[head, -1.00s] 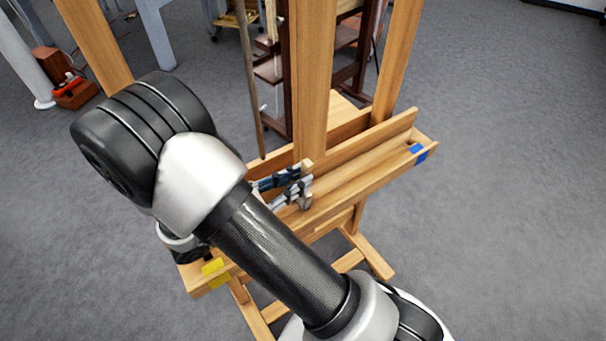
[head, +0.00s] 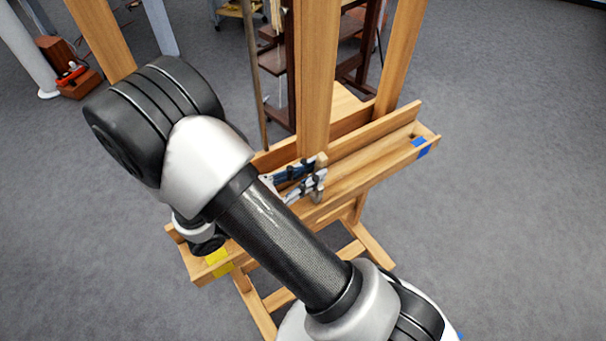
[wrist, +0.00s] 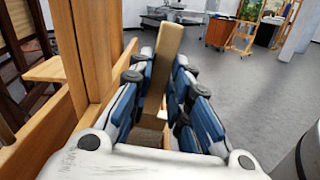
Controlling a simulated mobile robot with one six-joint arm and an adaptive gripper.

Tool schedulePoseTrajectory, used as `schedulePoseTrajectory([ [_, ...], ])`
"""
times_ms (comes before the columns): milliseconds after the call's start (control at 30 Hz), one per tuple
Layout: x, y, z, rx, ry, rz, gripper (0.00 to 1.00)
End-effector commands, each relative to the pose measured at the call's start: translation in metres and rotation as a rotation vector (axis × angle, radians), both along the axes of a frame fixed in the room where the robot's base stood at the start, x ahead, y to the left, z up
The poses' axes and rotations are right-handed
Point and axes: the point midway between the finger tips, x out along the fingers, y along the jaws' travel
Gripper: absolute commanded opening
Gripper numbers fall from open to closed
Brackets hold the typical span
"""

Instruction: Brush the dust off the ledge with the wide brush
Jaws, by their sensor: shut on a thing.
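The wooden ledge (head: 365,175) of an easel runs from lower left to upper right in the head view, with yellow tape (head: 218,262) near its left end and blue tape (head: 421,147) near its right end. My gripper (head: 318,177) is over the middle of the ledge, shut on the brush. In the wrist view the brush's flat wooden handle (wrist: 166,58) stands up, slightly tilted, between the blue-grey fingers (wrist: 168,95). The bristle end is mostly hidden there; in the head view the brush's lower end (head: 317,195) appears at the ledge. I cannot make out dust clearly.
The easel's central upright (head: 315,75) rises just behind my gripper, and a thin stick (head: 256,80) leans to its left. A dark wooden stand (head: 278,70) is behind the easel. The grey floor to the right is clear.

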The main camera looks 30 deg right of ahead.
Motion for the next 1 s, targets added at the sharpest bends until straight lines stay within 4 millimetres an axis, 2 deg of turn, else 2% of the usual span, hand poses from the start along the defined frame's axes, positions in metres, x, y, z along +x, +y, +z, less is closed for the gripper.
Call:
schedulePoseTrajectory([
  [800, 0.003, -0.048, 0.001, -0.002, 0.001, -0.002, 0.00],
  [1000, 0.004, -0.052, 0.000, -0.001, 0.001, 0.001, 0.00],
])
